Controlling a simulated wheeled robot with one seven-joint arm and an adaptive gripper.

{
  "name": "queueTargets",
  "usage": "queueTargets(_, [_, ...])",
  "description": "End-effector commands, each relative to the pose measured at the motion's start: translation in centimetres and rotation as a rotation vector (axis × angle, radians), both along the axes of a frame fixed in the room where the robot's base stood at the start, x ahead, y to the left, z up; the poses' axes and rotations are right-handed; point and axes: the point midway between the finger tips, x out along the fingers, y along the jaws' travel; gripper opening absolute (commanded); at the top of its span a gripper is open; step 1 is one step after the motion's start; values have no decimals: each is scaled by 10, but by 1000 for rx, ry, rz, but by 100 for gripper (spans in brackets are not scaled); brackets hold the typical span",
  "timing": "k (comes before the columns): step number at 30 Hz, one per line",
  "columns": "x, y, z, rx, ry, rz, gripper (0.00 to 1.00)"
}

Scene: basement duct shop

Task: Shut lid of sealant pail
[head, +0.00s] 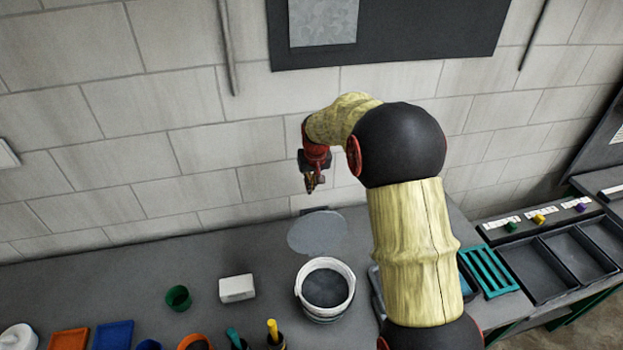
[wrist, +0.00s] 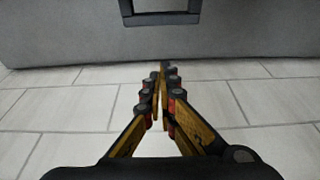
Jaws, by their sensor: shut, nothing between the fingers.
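The sealant pail (head: 350,290) stands on the bench, white-rimmed, with its top open and a dark grey inside. A flat grey round disc (head: 318,232), which looks like its lid, shows just behind the pail. It has a small dark tab at its far edge; I cannot tell whether it stands tilted or lies flat. My gripper (head: 312,187) is above and behind the disc, near the wall, apart from the pail. In the wrist view my gripper (wrist: 161,75) has its fingers together with nothing between them. The pail is not recognisable there.
A white box (head: 237,288) and a green cup (head: 178,298) stand left of the pail. Tool holders, an orange tray (head: 69,342) and a blue tray (head: 113,335) line the front left. Dark bins (head: 570,262) are at right. The block wall is close behind my gripper.

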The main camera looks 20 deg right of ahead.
Motion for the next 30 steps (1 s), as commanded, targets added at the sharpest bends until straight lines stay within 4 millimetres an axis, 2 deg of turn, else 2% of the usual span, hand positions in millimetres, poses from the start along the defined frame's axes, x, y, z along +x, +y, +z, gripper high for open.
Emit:
queueTargets(8, [12, -2, -42, 0, 2, 0, 0])
queueTargets(12, [-8, 2, -36, 0, -1, 0, 0])
queueTargets(18, [-24, 5, -36, 0, -2, 0, 0])
queueTargets(30, [-27, 5, -37, 0, -1, 0, 0])
